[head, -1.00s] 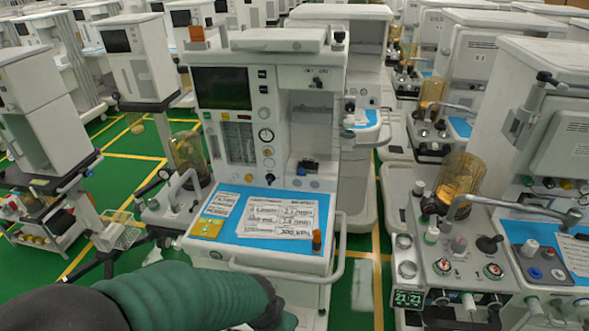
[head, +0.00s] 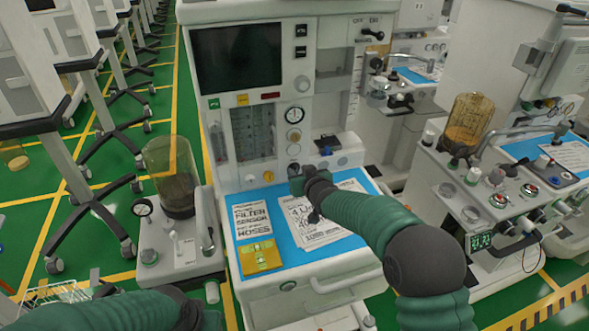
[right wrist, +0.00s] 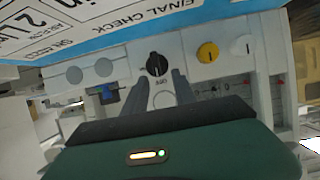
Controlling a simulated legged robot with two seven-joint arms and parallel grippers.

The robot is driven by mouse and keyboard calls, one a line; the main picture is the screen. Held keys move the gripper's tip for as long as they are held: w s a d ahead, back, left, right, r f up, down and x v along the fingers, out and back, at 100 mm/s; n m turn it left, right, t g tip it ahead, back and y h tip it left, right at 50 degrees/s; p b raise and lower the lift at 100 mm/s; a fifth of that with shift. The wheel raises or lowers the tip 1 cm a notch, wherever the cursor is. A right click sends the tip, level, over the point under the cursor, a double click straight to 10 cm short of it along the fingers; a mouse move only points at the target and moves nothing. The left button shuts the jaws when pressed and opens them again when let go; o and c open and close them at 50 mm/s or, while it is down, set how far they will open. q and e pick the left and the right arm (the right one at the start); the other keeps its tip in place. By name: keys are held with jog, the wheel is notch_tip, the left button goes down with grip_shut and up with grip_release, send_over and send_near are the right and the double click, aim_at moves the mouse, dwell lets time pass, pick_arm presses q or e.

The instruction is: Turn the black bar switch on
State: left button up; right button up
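The black bar switch (right wrist: 156,64) is a dark round knob with a raised bar on the white front panel, with small lettering beside it in the right wrist view. In the head view my right gripper hides it. My right gripper (right wrist: 160,77) is open, with its two grey fingers apart and pointing at the switch; their tips are close to it, one on either side. Contact cannot be told. In the head view the right gripper (head: 296,176) is at the lower panel of the middle cart. My left arm shows at the bottom left; its gripper is out of view.
A yellow knob (right wrist: 207,52) and a white knob (right wrist: 240,46) sit beside the switch. A blue worktop (head: 275,215) with printed sheets lies below the panel. A black lever (head: 373,34) is on the upper panel. Another cart (head: 480,205) stands at the right.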

jog(key=shift+w+a+f, duration=0.25)
jog(key=shift+w+a, duration=0.4)
jog(key=shift+w, duration=0.05)
jog(key=shift+w+f, duration=0.1)
jog(key=shift+w, duration=0.25)
jog(key=shift+w+d+f, duration=0.1)
jog(key=shift+w+d, duration=0.1)
jog(key=shift+d, duration=0.05)
jog(key=shift+w+d+f, duration=0.15)
jog(key=shift+w+d, duration=0.05)
jog(key=shift+d, duration=0.3)
jog(key=shift+s+a, duration=0.1)
jog(key=shift+a, duration=0.4)
jog(key=c, duration=0.4)
jog(key=shift+a, duration=0.1)
jog(key=shift+c, duration=1.2)
jog(key=shift+r, duration=0.2)
grip_shut()
pick_arm(q)
jog(key=shift+s+d+r, duration=0.25)
jog(key=shift+s+d, duration=0.05)
jog(key=shift+d, duration=0.15)
pick_arm(e)
jog(key=shift+d+f, duration=0.1)
jog(key=shift+d, duration=0.2)
